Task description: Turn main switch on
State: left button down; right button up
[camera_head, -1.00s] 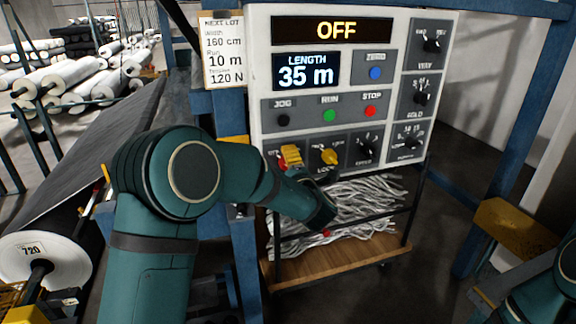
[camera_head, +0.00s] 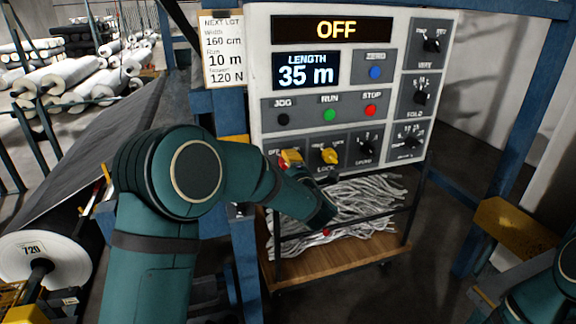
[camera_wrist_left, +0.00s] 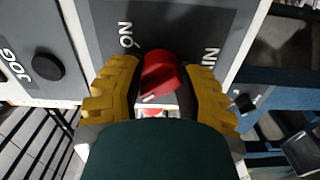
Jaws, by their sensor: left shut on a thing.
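The control panel's display (camera_head: 332,29) reads OFF. The red main switch knob (camera_wrist_left: 160,76) is between the yellow fingers of my left gripper (camera_wrist_left: 159,88) in the left wrist view, with a white mark on its lower left. The ON label (camera_wrist_left: 125,36) is up and left of it; a partly cut-off label (camera_wrist_left: 210,58) is at right. In the head view my left gripper (camera_head: 291,158) is at the panel's lower left, beside an OFF label, and mostly covers the knob. It is shut on the knob. My right gripper is out of view.
The yellow lock knob (camera_head: 329,156) sits just right of my left gripper. Jog (camera_head: 283,119), run (camera_head: 330,116) and stop (camera_head: 370,111) buttons are above. A cart with a wooden shelf (camera_head: 340,263) and tangled white strips stands below the panel. Blue frame posts flank it.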

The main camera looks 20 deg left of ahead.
pick_arm(q)
jog(key=m, duration=0.4)
jog(key=shift+r+p, duration=0.1)
jog(key=shift+p, duration=0.2)
jog(key=m+p, duration=0.1)
jog(key=m, duration=0.3)
jog(key=shift+m+p, duration=0.4)
jog(key=m+p, duration=0.1)
jog(key=m, duration=0.1)
jog(key=shift+m, duration=0.3)
jog(key=m+p, duration=0.3)
jog(key=m, duration=0.2)
jog(key=shift+m+p, duration=0.3)
jog(key=c, duration=0.5)
grip_release()
jog(key=shift+d, duration=0.1)
